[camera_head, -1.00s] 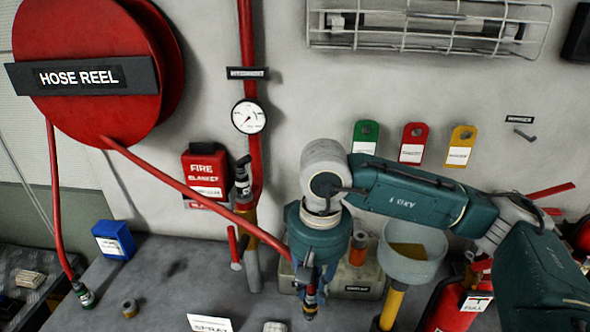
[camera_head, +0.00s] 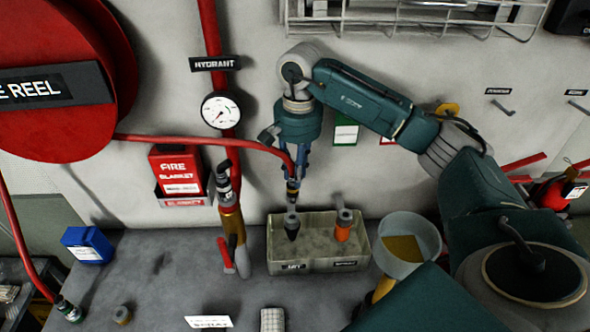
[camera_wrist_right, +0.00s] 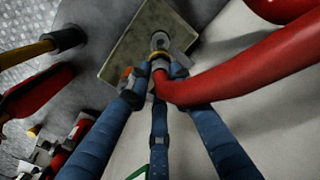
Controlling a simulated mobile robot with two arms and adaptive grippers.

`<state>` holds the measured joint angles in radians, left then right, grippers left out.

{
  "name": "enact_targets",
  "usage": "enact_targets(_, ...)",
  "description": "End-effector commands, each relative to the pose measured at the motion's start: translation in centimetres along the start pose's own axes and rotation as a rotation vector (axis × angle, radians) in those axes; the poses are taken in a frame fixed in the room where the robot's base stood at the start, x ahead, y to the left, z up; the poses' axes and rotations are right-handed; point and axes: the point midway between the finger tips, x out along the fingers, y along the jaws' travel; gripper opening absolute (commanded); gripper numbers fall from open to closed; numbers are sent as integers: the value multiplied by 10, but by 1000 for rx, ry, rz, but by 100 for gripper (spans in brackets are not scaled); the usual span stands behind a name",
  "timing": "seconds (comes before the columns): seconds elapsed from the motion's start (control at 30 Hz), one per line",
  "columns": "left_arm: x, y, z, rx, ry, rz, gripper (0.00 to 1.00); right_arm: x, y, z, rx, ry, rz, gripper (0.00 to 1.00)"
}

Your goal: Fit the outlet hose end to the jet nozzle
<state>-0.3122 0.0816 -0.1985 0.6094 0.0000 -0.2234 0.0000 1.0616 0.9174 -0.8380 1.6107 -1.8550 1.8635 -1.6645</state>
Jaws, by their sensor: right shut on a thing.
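My right gripper (camera_head: 292,178) points down above the back tray and is shut on the outlet hose end (camera_head: 293,190), where the red hose curves in from the left. In the right wrist view, the blue fingers surround the hose end (camera_wrist_right: 160,64), above the tray. The jet nozzle (camera_head: 292,228), a dark cone with a grey collar, is straight below the hose end, tip down, at the tray's label "JET". Hose end and nozzle are in line and appear to meet; I cannot tell whether they are joined. My left gripper is out of view.
The grey tray (camera_head: 335,265) also holds an orange nozzle (camera_head: 343,231) at right. The hydrant pipe (camera_head: 232,225) and blanket box (camera_head: 178,172) are left. A second hose end (camera_head: 68,310) lies front left. Bench space (camera_head: 165,270) is free.

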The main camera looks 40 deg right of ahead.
Motion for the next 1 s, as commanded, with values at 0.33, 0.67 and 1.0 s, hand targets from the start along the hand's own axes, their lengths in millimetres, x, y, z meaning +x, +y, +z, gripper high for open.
enact_targets(0.33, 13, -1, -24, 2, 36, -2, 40, 14, -1, 2, 55, -3, -1, 0)
enact_targets(0.67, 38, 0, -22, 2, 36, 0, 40, 44, 0, 1, 54, -3, 0, 0)
enact_targets(1.0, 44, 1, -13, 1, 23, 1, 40, 52, 0, 1, 54, -3, 0, 0)
